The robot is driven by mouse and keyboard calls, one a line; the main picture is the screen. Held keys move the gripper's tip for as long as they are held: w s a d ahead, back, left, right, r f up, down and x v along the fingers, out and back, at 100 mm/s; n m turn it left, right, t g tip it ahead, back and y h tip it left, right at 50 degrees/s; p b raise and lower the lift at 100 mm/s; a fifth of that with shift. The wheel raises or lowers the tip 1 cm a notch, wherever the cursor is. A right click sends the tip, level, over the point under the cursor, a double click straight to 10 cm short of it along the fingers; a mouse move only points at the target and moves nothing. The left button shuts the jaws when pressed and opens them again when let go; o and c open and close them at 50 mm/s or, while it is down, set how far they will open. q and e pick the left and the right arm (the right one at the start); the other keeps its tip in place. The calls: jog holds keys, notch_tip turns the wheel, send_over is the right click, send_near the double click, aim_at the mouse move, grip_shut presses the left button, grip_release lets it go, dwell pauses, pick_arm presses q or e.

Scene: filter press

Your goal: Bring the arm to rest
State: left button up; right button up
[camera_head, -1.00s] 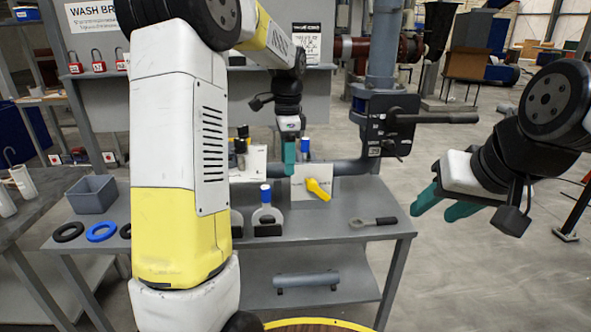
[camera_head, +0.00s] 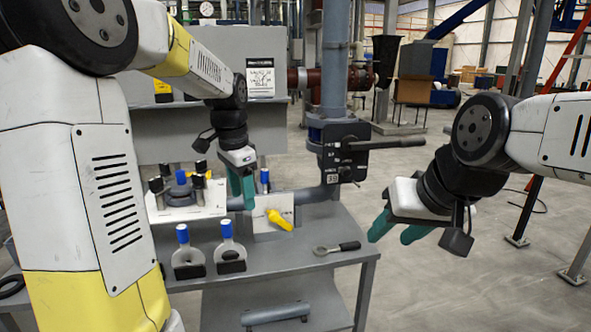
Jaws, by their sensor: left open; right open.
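My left arm comes in from the left, raised and bent over the grey bench. My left gripper (camera_head: 243,190) hangs with its teal fingers pointing down, open and empty, in front of the back of the bench near the yellow-handled valve (camera_head: 279,219). Whether it touches anything there I cannot tell. My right gripper (camera_head: 393,231) is open and empty, its teal fingers pointing left and down, in the air to the right of the bench.
The bench (camera_head: 300,257) carries two blue-topped fittings (camera_head: 188,253) (camera_head: 229,249), a wrench (camera_head: 337,248) and a white block with several posts (camera_head: 181,212). A vertical pipe (camera_head: 336,60) with a black lever box (camera_head: 345,152) stands behind. Open floor lies to the right.

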pick_arm(q)
jog(key=s+d+r+n+t+h, duration=0.1)
jog(key=s+n, duration=0.3)
jog(key=s, duration=0.6)
jog(key=s+d+r+n+t, duration=0.1)
jog(key=s+n, duration=0.4)
jog(key=s, duration=0.5)
jog(key=r+t, duration=0.1)
jog(key=t, duration=0.1)
jog(key=shift+r+t+h, duration=0.2)
jog(key=shift+t+h, duration=0.2)
jog(key=shift+w, duration=0.1)
